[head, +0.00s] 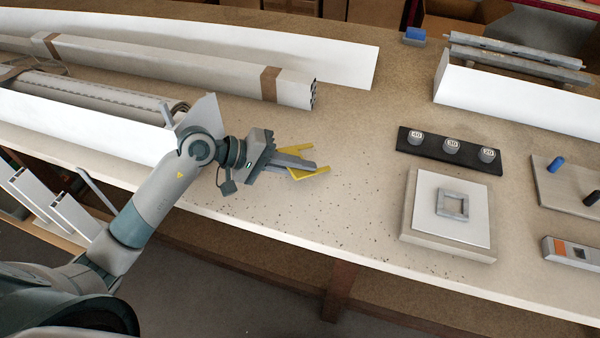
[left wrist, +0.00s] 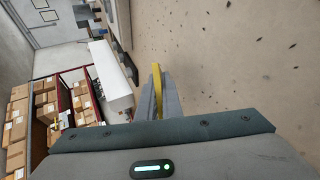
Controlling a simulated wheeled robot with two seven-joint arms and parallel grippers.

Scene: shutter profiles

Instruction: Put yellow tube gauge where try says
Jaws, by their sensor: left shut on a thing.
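My left gripper (head: 303,163) is shut on the yellow tube gauge (head: 324,170), a flat forked piece whose yellow arms stick out on both sides of the fingers. It is over the table's front part, left of the black strip; I cannot tell whether the gauge touches the table. In the left wrist view a yellow edge of the gauge (left wrist: 157,80) stands between the fingers. The black strip (head: 432,154) carries three grey round pieces (head: 451,145) with number labels, seemingly 40, 30 and 20. My right gripper is not in view.
A board with a white sheet and a grey square frame (head: 452,202) lies right of centre. A small grey device (head: 572,252) and a board with blue and black pegs (head: 556,164) lie far right. Long profiles (head: 180,65) fill the back left. Speckled table between is clear.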

